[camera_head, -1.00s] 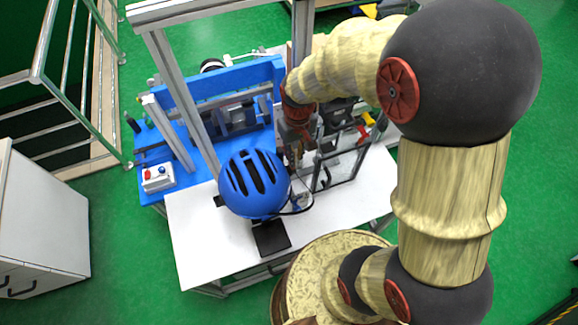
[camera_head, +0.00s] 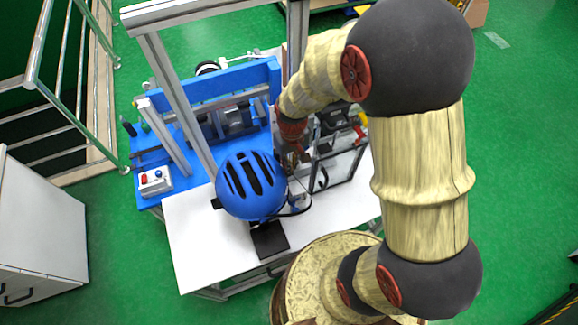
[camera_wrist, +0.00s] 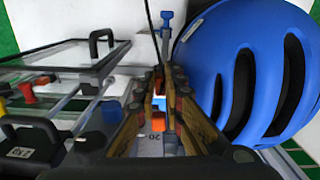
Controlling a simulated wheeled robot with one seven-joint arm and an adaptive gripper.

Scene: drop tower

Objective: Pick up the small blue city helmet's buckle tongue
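The blue city helmet (camera_head: 250,185) sits over the front of the white table, and in the wrist view its vented shell (camera_wrist: 255,85) fills the right side. A thin black strap (camera_wrist: 150,22) runs down toward the gap between my fingertips. My gripper (camera_head: 294,158) is low beside the helmet's right side. In the wrist view its fingers (camera_wrist: 160,88) point down with a narrow gap between them. A small orange and white piece (camera_wrist: 158,122) shows in that gap. I cannot tell whether it is the buckle tongue, or whether the fingers touch it.
A clear-panelled frame with black handles (camera_head: 338,172) stands close to the right of my gripper. A blue machine base (camera_head: 160,145) and metal uprights (camera_head: 178,90) stand behind and left. A black pad (camera_head: 269,240) lies before the helmet. The white table's front left (camera_head: 200,240) is clear.

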